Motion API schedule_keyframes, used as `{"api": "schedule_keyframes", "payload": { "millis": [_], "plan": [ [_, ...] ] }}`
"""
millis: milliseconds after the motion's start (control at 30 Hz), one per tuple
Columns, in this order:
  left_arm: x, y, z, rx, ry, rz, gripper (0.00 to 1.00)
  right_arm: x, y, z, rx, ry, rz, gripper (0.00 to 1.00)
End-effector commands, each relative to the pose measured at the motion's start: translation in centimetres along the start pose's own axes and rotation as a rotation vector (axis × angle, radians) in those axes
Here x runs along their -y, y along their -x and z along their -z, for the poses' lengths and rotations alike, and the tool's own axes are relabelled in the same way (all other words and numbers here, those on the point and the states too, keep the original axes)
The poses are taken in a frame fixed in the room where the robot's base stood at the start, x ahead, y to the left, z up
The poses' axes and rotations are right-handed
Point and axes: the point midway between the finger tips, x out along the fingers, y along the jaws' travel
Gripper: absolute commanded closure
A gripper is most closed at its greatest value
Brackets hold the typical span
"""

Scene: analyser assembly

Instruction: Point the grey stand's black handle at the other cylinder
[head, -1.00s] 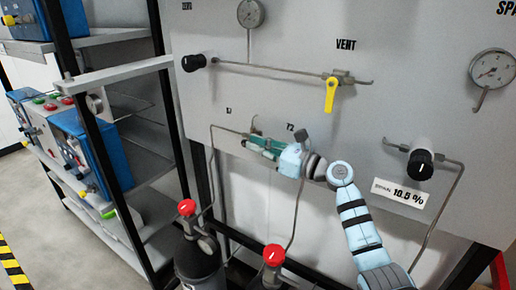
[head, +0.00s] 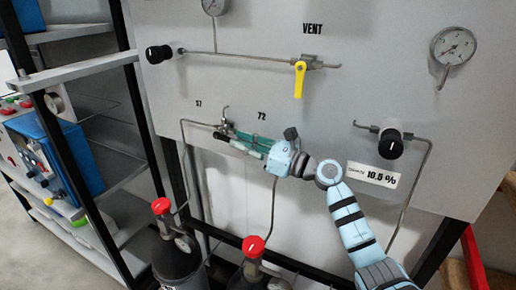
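The grey stand is a large upright panel (head: 390,60). A small metal valve (head: 226,121) with a dark part sits on its pipe, between and just below the two small labels. My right gripper (head: 240,142) is at this valve, its teal fingers reaching left just beside and below it. The fingers partly hide the valve, so I cannot tell the handle's direction or whether they touch it. The gap between the fingers is unclear. Two dark cylinders, left (head: 178,262) and right (head: 238,280), stand below, each with a red knob on top. My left gripper is out of view.
A yellow VENT handle (head: 299,80) and black knobs, left (head: 158,54) and right (head: 391,144), stick out from the panel. Gauges sit higher up. A shelf rack (head: 92,72) with blue boxes stands at the left. Pipes run down toward the cylinders.

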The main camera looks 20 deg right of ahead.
Motion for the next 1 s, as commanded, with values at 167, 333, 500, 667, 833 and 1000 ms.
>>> {"api": "schedule_keyframes", "payload": {
  "millis": [167,333,500,667,833,1000],
  "plan": [
    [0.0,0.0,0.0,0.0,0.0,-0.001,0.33,0.1,5.0,0.2,-0.008,0.004,0.001,0.84],
    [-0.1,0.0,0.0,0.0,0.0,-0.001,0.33,0.1,7.7,0.1,-0.004,0.0,0.0,0.84],
    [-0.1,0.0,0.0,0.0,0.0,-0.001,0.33,0.0,8.1,0.0,-0.001,0.0,-0.001,0.84],
    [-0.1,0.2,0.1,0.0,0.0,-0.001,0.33,0.1,8.5,-0.3,-0.021,0.003,-0.001,0.84],
    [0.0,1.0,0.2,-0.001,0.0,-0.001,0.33,-0.1,10.3,-1.4,-0.129,0.002,-0.001,0.84],
    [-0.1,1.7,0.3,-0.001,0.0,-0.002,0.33,-0.1,8.0,-1.3,-0.118,-0.003,-0.002,0.84]
  ]
}}
